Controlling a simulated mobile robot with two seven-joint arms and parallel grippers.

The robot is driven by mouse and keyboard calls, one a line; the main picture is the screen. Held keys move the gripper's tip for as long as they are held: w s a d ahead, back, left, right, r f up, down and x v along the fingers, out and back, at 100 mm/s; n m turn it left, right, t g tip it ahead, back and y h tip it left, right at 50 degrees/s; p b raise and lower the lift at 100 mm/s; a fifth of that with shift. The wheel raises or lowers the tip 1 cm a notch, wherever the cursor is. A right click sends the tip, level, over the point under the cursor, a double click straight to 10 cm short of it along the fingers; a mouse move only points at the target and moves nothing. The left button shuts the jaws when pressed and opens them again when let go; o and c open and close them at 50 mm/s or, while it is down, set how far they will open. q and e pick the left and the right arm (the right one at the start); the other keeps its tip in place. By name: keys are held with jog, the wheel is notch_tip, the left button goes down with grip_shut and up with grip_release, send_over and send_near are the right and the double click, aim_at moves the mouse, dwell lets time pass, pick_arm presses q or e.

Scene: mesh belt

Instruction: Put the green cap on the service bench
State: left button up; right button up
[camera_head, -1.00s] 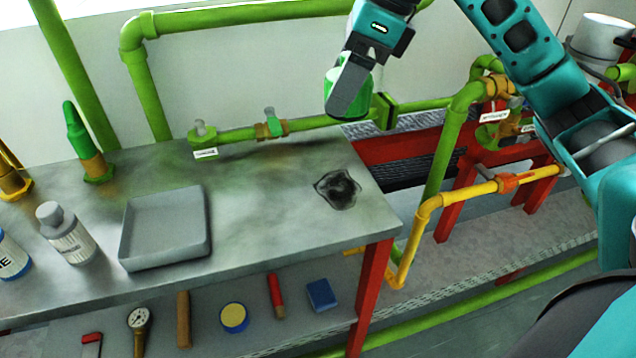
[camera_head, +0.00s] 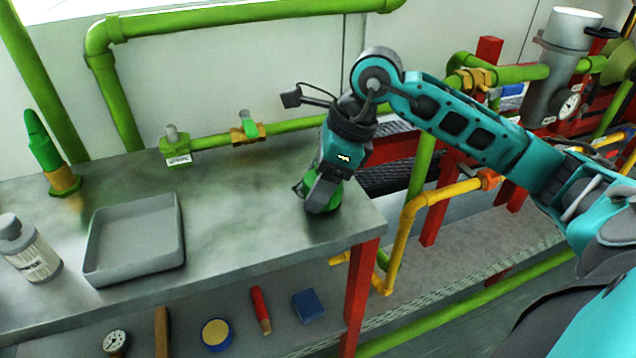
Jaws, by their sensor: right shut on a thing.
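The green cap (camera_head: 304,188) is mostly hidden behind the fingers of my right gripper (camera_head: 321,198), which is shut on it. Gripper and cap are low over the right end of the service bench (camera_head: 250,222), a grey metal top on red legs. The cap's underside is at or very near the bench surface; I cannot tell whether it touches. The dark stain seen on the bench earlier is now hidden behind the gripper. My left gripper is not in view.
A grey tray (camera_head: 178,262) and a white bottle (camera_head: 28,250) stand on the bench's left part. A green pipe with a valve (camera_head: 247,128) runs along the back. A blue block (camera_head: 308,305) and a red-handled tool (camera_head: 260,308) lie on the lower shelf. The bench middle is clear.

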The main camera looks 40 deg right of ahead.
jog(key=shift+f, duration=0.25)
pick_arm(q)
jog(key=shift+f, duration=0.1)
pick_arm(e)
jog(key=o, duration=1)
jog(key=shift+r, duration=0.1)
jog(key=shift+o, duration=0.2)
jog(key=shift+r, duration=0.1)
jog(key=shift+d+r, duration=0.1)
jog(key=shift+r, duration=0.2)
pick_arm(q)
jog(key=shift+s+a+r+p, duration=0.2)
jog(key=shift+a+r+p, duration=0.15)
jog(key=shift+p, duration=0.45)
pick_arm(e)
jog(key=v, duration=1.1)
jog(key=shift+r, duration=0.2)
jog(key=shift+s, duration=0.15)
